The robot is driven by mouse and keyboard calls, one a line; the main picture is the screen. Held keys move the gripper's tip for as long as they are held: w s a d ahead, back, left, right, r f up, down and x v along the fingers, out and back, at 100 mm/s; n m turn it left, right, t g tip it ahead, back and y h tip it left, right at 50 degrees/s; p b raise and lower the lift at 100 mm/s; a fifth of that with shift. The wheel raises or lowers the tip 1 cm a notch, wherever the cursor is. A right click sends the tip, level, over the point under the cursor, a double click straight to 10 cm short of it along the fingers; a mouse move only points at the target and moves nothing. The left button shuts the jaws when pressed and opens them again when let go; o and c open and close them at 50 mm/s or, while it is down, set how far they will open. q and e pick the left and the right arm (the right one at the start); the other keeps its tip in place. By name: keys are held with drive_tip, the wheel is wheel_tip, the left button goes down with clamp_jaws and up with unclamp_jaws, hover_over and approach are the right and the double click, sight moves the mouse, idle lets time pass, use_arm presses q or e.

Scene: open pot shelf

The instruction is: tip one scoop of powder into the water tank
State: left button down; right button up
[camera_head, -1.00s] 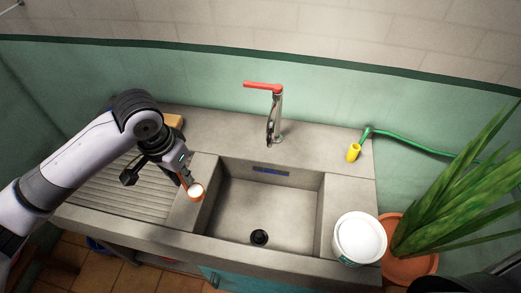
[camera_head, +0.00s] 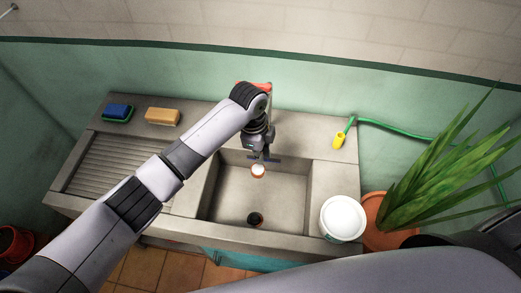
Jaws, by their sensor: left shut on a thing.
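My left gripper (camera_head: 264,157) is shut on a small orange-red scoop (camera_head: 258,176). White powder (camera_head: 258,170) shows in the scoop, which looks about level. The scoop hangs over the grey sink basin (camera_head: 230,195), apart from its walls and above the dark drain (camera_head: 255,219). The basin is the only tank-like thing in view; I cannot tell whether water is in it. A round white tub (camera_head: 342,217) with a white top or filling stands on the counter right of the basin. My right gripper is not in view.
A tap with a red handle (camera_head: 252,84) stands behind the basin, partly hidden by my left arm. A green hose (camera_head: 395,130) with a yellow nozzle (camera_head: 339,140) and a potted plant (camera_head: 430,185) are at right. A blue sponge (camera_head: 118,111) and an orange block (camera_head: 162,116) lie back left.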

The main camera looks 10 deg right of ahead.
sight(258, 176)
use_arm(q)
drive_tip(key=shift+s+a+f+t+h, duration=0.3)
drive_tip(key=shift+s+f+t, duration=0.05)
drive_tip(key=shift+t, duration=0.15)
drive_tip(key=s+t, duration=0.1)
drive_tip(key=s+a+f+t+h, duration=0.1)
drive_tip(key=s+f+t+h, duration=0.1)
drive_tip(key=t, duration=0.1)
drive_tip(key=shift+a+f, duration=0.15)
drive_tip(key=shift+a, duration=0.1)
drive_tip(key=shift+s+a+f+t+h, duration=0.3)
drive_tip(key=shift+s+t+h, duration=0.25)
drive_tip(key=shift+t, duration=0.25)
drive_tip(key=s+f+t+h+b, duration=0.1)
drive_tip(key=t+b, duration=0.1)
drive_tip(key=b, duration=0.5)
drive_tip(key=s+a+f+t+h+b, duration=0.1)
drive_tip(key=t+h+b, duration=0.1)
drive_tip(key=b, duration=0.5)
drive_tip(key=s+f+m+t+h+b, duration=0.1)
drive_tip(key=t+b, duration=0.2)
drive_tip(key=b, duration=0.4)
drive_tip(key=shift+s+a+f, duration=0.1)
drive_tip(key=shift+a+f, duration=0.1)
drive_tip(key=shift+a, duration=0.2)
